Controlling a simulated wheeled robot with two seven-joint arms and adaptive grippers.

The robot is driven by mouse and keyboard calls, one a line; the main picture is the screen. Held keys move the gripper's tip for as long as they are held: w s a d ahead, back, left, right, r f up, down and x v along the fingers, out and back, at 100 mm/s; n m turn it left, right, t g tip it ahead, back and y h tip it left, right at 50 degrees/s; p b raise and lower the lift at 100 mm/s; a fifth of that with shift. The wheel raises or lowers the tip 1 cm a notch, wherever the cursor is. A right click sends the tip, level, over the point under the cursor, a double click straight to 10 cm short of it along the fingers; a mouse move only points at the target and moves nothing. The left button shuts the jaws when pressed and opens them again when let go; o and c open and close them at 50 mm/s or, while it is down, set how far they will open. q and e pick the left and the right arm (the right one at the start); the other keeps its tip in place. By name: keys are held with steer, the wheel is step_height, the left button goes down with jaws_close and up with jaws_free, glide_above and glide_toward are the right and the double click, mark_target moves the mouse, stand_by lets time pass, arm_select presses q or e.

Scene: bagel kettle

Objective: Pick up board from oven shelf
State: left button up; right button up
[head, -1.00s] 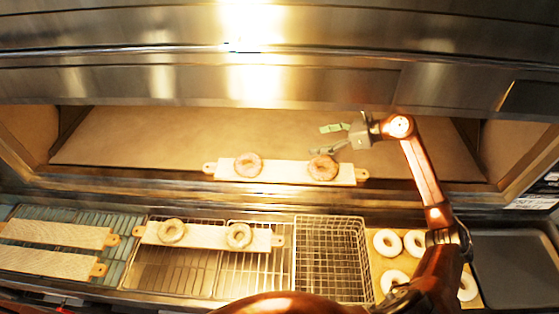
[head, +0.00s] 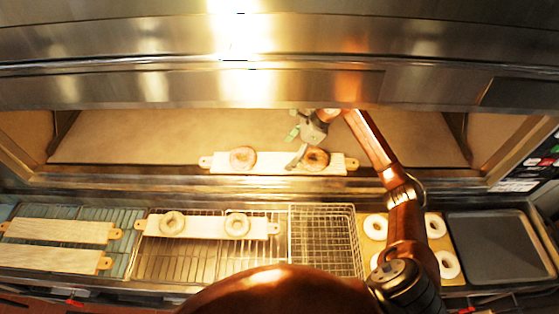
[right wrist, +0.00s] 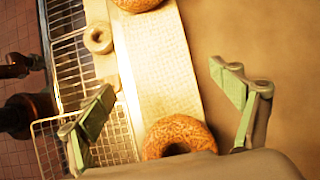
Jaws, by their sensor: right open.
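A pale wooden board (head: 272,165) with orange end tabs lies along the front of the oven shelf (head: 180,135). It carries two browned bagels, a left one (head: 243,158) and a right one (head: 318,158). My right gripper (head: 294,149) is open and empty over the board's right half, beside the right bagel. In the right wrist view the board (right wrist: 160,70) runs between the spread fingers, with one bagel (right wrist: 180,133) close to the palm, partly hidden by the gripper body. I cannot tell if the fingers touch the board. My left gripper is not in view.
Below the oven, another board (head: 205,228) with two bagels lies on a wire rack. Two empty boards (head: 55,231) lie at left. A wire basket (head: 325,240), several pale bagels on a tan tray, and a dark tray (head: 495,245) are at right. The oven's upper front hangs above.

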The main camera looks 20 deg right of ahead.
mark_target(279, 162)
steer(key=shift+w+a+f, duration=0.15)
steer(key=shift+a+f, duration=0.1)
steer(key=shift+a, duration=0.15)
steer(key=p+x, duration=0.1)
steer(key=x, duration=0.2)
steer(key=shift+f, duration=0.2)
steer(key=shift+w+a+f, duration=0.1)
steer(key=shift+a+f, duration=0.1)
steer(key=shift+f, duration=0.25)
steer(key=shift+c, duration=0.7)
steer(key=c, duration=1.4)
steer(key=shift+c, duration=0.6)
steer(key=shift+r, duration=0.1)
